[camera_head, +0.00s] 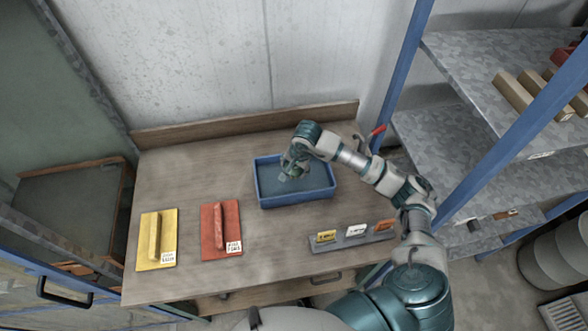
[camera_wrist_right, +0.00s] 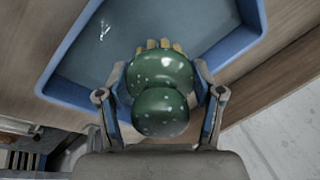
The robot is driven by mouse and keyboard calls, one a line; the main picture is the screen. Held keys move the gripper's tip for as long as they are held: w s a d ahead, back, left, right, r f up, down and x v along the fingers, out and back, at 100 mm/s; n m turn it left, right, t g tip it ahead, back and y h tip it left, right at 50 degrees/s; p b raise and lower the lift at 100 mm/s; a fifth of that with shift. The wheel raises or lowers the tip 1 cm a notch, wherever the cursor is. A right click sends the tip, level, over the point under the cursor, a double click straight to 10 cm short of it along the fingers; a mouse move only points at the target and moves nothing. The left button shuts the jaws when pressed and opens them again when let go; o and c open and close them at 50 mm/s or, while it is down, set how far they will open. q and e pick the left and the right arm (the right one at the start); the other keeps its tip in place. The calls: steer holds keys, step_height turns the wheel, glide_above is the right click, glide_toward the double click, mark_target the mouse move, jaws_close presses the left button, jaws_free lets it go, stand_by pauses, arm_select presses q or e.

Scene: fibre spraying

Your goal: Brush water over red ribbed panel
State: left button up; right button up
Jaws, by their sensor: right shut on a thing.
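The red ribbed panel (camera_head: 212,240) lies on the table left of the blue tray, with a raised rib down its middle and a white label at its lower right corner. The blue tray (camera_head: 262,196) holds water. My right gripper (camera_head: 289,169) is over the tray, shut on a brush with a green, white-speckled handle (camera_wrist_right: 160,113). Pale yellow bristles (camera_wrist_right: 158,45) show beyond the handle in the right wrist view, over the water. I cannot tell whether the bristles touch the water. The panel is out of the wrist view. My left gripper is not in view.
A yellow panel (camera_head: 143,246) with a similar rib lies left of the red one. A grey strip (camera_head: 353,241) with small yellow, white and orange labels lies at front right. Metal shelves (camera_head: 485,75) with blue posts stand right. The table's back left is clear.

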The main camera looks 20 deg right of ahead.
steer(key=shift+r+p, duration=1.4)
steer(key=shift+r, duration=1.85)
